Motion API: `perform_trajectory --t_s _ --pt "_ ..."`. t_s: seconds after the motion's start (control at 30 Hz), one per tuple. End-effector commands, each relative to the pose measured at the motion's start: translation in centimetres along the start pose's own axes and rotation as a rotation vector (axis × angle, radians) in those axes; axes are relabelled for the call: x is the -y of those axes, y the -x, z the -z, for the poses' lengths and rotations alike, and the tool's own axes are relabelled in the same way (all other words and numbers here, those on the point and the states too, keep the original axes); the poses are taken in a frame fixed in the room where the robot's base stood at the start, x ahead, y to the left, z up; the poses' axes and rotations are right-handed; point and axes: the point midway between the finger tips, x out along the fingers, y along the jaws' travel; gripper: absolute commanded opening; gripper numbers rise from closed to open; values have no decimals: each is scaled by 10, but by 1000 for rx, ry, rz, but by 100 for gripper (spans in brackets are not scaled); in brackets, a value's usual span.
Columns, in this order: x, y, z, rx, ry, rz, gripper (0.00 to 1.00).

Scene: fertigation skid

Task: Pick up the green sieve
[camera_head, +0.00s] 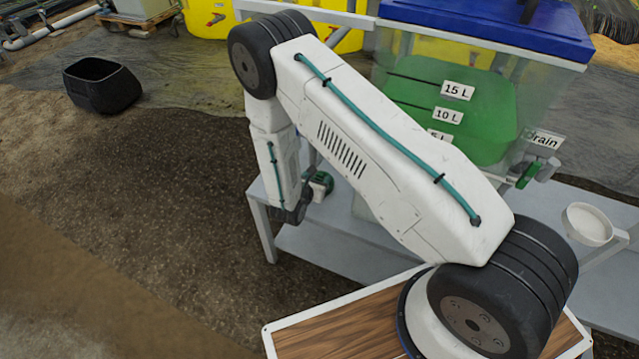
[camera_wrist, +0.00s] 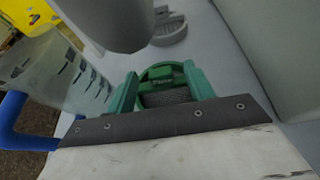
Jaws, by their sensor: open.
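The green sieve (camera_wrist: 166,97) shows in the wrist view as a round green rim with a dark mesh and a small lettered block on its far side. My gripper (camera_wrist: 160,72) is open, its two green fingers standing on the left and right of the sieve. No clear grip on it shows, and I cannot tell whether either finger touches it. The near part of the sieve is hidden behind the dark gripper bar. In the head view, my arm hides most of the gripper area; a small green and dark part (camera_head: 319,186) shows there, unclear which thing it is.
A clear graduated jug (camera_wrist: 55,75) with a blue handle is left of the fingers. A round grey dish (camera_wrist: 170,32) lies beyond. The green-liquid tank (camera_head: 450,105), its drain valve (camera_head: 528,174) and a white cup (camera_head: 588,224) are right. A black bucket (camera_head: 102,85) stands far left.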

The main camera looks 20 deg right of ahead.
Motion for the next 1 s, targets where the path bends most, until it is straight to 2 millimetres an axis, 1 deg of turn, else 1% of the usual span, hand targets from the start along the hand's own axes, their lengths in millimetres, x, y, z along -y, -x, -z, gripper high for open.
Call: perform_trajectory --t_s 0.07,0.17,0.2,0.27,0.67,0.83,1.0 --pt "1 0 0 0 0 1 53" --pt "0 0 0 0 0 1 28" --pt "0 0 0 0 0 1 17" --pt "0 0 0 0 0 1 0" --pt "0 2 -3 0 0 0 0" --pt "-3 8 -14 1 0 -5 0" --pt "-7 21 -8 0 1 -1 0"
